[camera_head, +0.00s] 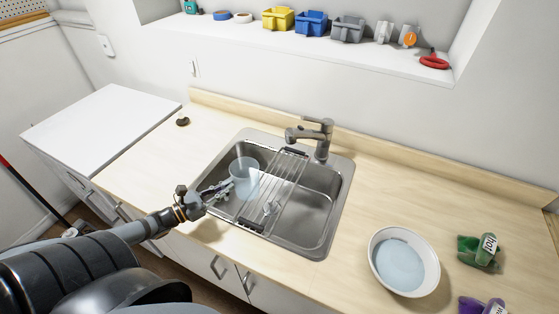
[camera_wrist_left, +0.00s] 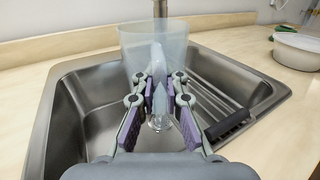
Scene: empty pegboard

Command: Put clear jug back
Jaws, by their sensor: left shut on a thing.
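The clear jug (camera_head: 245,176) is a see-through, pale blue vessel over the left part of the steel sink. My left gripper (camera_head: 226,187) reaches in from the left and is shut on the jug. In the left wrist view the jug (camera_wrist_left: 152,50) stands upright ahead of the gripper (camera_wrist_left: 159,88), with its handle between the fingers. I cannot tell whether the jug's bottom touches the sink. My right gripper is not in view.
The sink (camera_head: 318,225) has a drying rack (camera_head: 279,190) across it and a faucet (camera_head: 318,135) behind. A white basin (camera_head: 378,285) and green (camera_head: 481,252) and purple (camera_head: 483,306) items sit right. A dark object (camera_head: 183,121) lies left. A shelf (camera_head: 300,45) holds bins. Counter left is mostly clear.

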